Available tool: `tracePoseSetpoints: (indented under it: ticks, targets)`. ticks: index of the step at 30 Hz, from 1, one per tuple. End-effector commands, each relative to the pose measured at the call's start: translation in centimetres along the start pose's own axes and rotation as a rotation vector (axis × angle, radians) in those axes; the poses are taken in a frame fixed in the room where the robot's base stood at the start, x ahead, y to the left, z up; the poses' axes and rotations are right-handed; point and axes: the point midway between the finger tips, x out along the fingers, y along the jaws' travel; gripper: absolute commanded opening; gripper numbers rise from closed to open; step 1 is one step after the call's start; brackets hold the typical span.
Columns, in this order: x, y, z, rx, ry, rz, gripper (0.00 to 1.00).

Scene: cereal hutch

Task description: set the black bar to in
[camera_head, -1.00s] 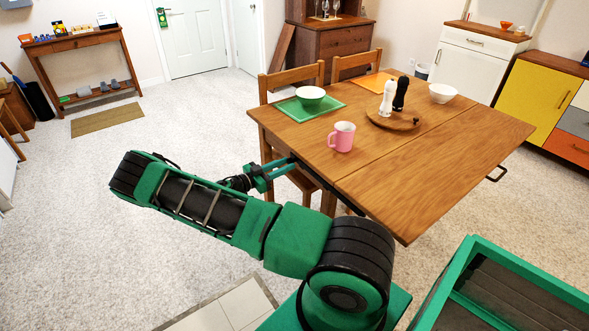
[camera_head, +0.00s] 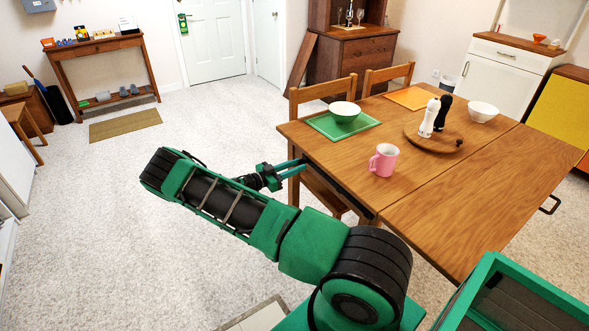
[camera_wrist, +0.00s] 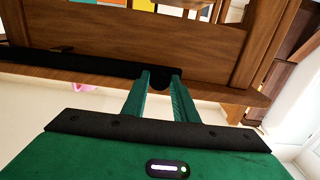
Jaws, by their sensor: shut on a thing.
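The black bar (camera_wrist: 90,63) runs along the underside of the wooden table (camera_head: 460,215), seen as a dark strip in the wrist view. In the head view it shows as a dark strip (camera_head: 345,197) below the table's near edge. My gripper (camera_head: 303,165) is at the bar's end, beside the table's left side. In the wrist view my gripper (camera_wrist: 161,76) has its two green fingers closed around the bar's end. The fingertips hide part of that end.
A pink mug (camera_head: 384,160), a white bowl (camera_head: 345,111) on a green mat, and two shakers on a round board stand on the table. Open carpet (camera_head: 130,200) lies to the left.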

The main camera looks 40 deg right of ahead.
Motion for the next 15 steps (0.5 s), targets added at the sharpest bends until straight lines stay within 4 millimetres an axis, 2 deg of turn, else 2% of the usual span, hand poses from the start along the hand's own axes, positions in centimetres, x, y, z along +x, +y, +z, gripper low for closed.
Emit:
tracePoseSetpoints:
  ticks: [10,11,12,15]
  targets:
    - [0.27,-0.70,-0.21,0.009,-0.001,-0.012,0.00]
    - [0.28,-0.71,-0.21,0.009,-0.001,-0.012,0.33]
    - [0.30,-0.70,-0.21,0.009,-0.001,-0.012,0.43]
    - [0.34,-0.57,-0.18,0.008,-0.001,-0.010,0.45]
